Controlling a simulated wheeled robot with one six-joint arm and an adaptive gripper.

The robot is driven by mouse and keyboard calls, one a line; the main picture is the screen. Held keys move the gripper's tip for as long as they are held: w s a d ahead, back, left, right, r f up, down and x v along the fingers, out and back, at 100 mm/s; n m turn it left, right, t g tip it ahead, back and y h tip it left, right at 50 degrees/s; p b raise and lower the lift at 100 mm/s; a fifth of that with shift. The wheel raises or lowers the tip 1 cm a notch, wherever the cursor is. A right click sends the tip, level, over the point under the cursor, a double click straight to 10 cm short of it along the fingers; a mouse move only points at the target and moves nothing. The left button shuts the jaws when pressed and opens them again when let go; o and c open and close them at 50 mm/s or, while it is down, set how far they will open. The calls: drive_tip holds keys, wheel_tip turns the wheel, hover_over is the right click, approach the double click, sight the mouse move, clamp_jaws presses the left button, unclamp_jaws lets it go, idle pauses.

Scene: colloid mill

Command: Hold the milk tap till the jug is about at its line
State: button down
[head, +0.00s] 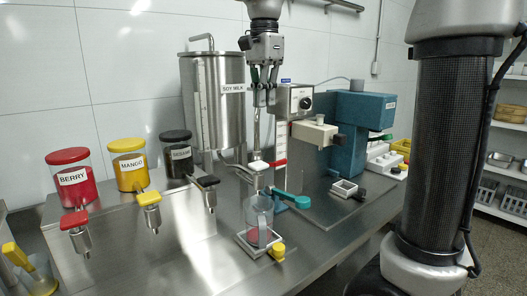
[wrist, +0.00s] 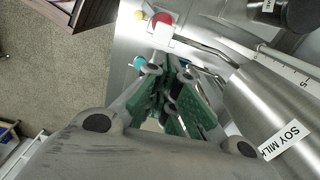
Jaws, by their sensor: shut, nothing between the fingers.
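A clear jug (head: 258,212) stands upright below the tap, with something red low inside; the red also shows in the wrist view (wrist: 160,19). Its fill line is too small to make out. My gripper (head: 260,103) points down beside the tank, shut and empty, above the handle and apart from it. No milk stream is visible.
Berry (head: 72,183), mango (head: 130,170) and a black-lidded canister (head: 175,160) stand left, with taps in front. The grey and teal mill (head: 345,130) stands close to the right. A teal lever (head: 290,198) and yellow knob (head: 278,251) are near the jug.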

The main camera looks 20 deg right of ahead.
sight(265, 163)
drive_tip(key=shift+m, duration=0.3)
wheel_tip(265, 163, down, 14)
drive_tip(key=shift+f, duration=0.1)
idle(0.6)
drive_tip(key=shift+s+f, duration=0.1)
drive_tip(key=shift+f, duration=0.8)
idle(5.5)
